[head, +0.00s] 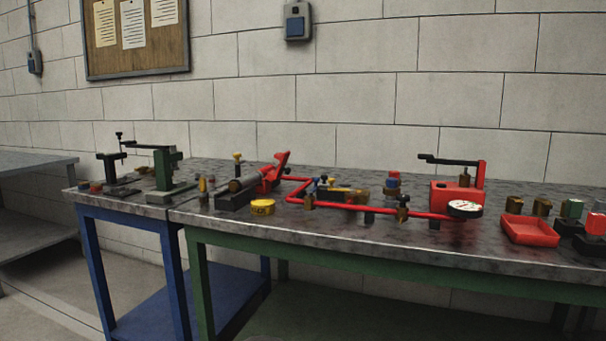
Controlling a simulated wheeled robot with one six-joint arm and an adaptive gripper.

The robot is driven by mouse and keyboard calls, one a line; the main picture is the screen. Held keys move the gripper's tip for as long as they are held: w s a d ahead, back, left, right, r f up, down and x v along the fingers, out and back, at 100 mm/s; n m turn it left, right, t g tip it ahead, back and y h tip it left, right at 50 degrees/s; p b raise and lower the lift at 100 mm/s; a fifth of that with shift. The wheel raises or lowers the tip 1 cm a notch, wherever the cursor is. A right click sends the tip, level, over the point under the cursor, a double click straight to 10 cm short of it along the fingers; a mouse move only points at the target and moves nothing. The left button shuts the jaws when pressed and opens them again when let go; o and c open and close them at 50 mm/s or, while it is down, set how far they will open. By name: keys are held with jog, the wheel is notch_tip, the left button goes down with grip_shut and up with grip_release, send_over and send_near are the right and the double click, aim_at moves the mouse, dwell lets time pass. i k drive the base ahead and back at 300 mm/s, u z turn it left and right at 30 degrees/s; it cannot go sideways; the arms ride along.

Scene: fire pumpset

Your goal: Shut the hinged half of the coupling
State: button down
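What looks like the coupling (268,182) stands on the metal-topped bench, left of the middle. It is a red part at the right end of a grey cylinder (243,184), which rests in a dark block (232,201). A red piece (281,162) of it sticks up, tilted to the upper right, and appears to be the hinged half, standing open. The hinge itself is too small to make out. My gripper is not in view.
A green vise-like tool (166,170) stands left. A red tray (530,230) lies right. The bench's front edge has bare strips.

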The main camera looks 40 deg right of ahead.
aim_at(271, 175)
jog(key=z, duration=1.05)
jog(key=i, duration=0.95)
jog(key=u, duration=0.9)
jog(key=k, duration=0.65)
